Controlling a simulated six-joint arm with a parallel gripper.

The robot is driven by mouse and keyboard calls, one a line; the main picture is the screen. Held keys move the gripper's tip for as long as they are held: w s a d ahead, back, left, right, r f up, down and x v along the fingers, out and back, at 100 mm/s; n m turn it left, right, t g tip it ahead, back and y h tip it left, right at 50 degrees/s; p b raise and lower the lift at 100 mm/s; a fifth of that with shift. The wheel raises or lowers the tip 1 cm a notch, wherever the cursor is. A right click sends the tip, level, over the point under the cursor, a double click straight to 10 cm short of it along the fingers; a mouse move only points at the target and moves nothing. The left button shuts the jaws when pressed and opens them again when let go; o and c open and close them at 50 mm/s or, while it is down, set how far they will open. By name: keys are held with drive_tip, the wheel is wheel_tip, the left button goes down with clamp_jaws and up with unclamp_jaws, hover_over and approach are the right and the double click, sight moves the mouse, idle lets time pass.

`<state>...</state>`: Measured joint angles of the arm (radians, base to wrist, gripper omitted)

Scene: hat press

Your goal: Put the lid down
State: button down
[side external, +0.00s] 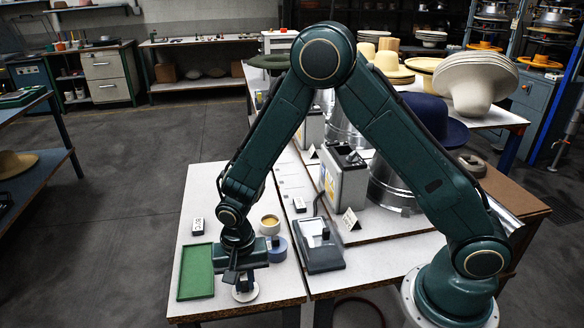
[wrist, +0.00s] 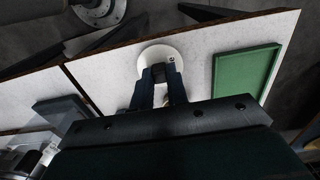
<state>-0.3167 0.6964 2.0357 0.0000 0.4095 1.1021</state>
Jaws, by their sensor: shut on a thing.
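The lid is a white round disc (side external: 246,294), low over the front part of the white table. In the wrist view the lid (wrist: 150,54) shows just beyond the fingertips, with a small dark mark on its right side. My gripper (side external: 243,281) points down and is shut on the lid; its two fingers (wrist: 163,75) are close together at the lid's middle. The fingers hide the part they grip. I cannot tell whether the lid touches the table or hangs slightly above it.
A green tray (side external: 197,272) lies left of my gripper. A cream round pot (side external: 270,223) and a blue ring-shaped thing (side external: 277,249) stand just behind it. A grey device (side external: 321,247) is to the right. The table's front edge is close to the lid.

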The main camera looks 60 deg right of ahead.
sight(244, 284)
drive_tip(key=shift+f, duration=0.1)
drive_tip(key=c, duration=1.4)
unclamp_jaws()
wheel_tip(244, 284, up, 12)
drive_tip(key=shift+r, duration=0.15)
